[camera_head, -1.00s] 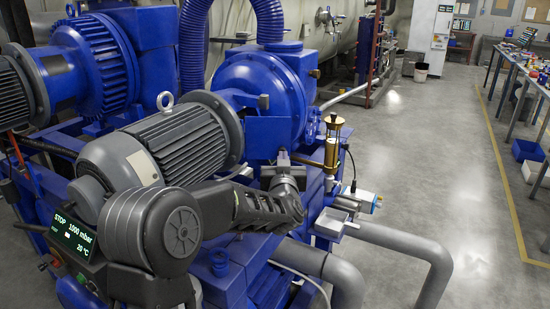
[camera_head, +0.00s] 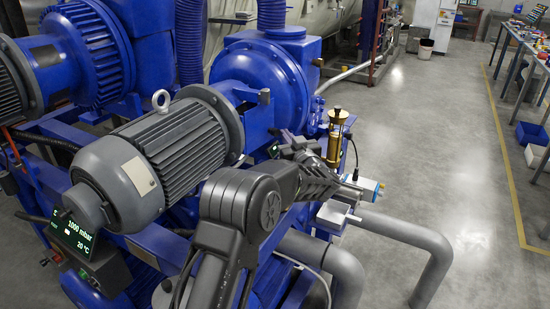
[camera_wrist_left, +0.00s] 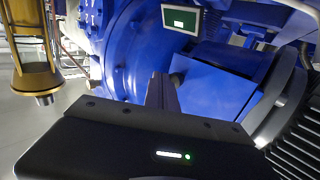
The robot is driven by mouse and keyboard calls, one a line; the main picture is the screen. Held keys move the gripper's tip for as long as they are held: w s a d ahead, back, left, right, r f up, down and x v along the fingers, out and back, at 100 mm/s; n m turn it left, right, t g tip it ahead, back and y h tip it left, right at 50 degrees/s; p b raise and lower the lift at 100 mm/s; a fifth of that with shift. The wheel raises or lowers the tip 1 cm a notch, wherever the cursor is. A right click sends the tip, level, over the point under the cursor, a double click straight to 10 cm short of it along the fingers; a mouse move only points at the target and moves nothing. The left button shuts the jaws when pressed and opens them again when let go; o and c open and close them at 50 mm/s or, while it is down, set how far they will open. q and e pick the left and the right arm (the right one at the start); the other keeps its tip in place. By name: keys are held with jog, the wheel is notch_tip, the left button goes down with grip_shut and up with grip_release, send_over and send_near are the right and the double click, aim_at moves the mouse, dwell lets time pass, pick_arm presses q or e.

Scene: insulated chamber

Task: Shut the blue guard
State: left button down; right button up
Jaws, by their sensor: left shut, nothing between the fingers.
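The blue guard (camera_head: 257,124) shows in the head view as a flat blue panel between the grey motor and the round blue pump housing. It stands raised, with a small dark knob (camera_head: 265,96) at its upper corner. In the left wrist view the guard (camera_wrist_left: 218,88) is a blue panel right of the fingers. My left gripper (camera_head: 287,142) is just right of and below the panel, partly hidden by its own wrist. Its fingers (camera_wrist_left: 163,80) are shut and empty, with the tips close to a dark knob; contact cannot be told. My right gripper is not in view.
The grey motor (camera_head: 170,155) is left of the guard and the pump housing (camera_head: 262,78) behind it. A brass cylinder (camera_head: 337,130) stands close right of my gripper. Grey pipes (camera_head: 400,235) run at the lower right. The floor (camera_head: 430,130) further right is clear.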

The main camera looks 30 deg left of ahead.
pick_arm(q)
jog(key=shift+x, duration=1.15)
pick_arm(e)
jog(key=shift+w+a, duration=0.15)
pick_arm(q)
jog(key=shift+s+a, duration=0.15)
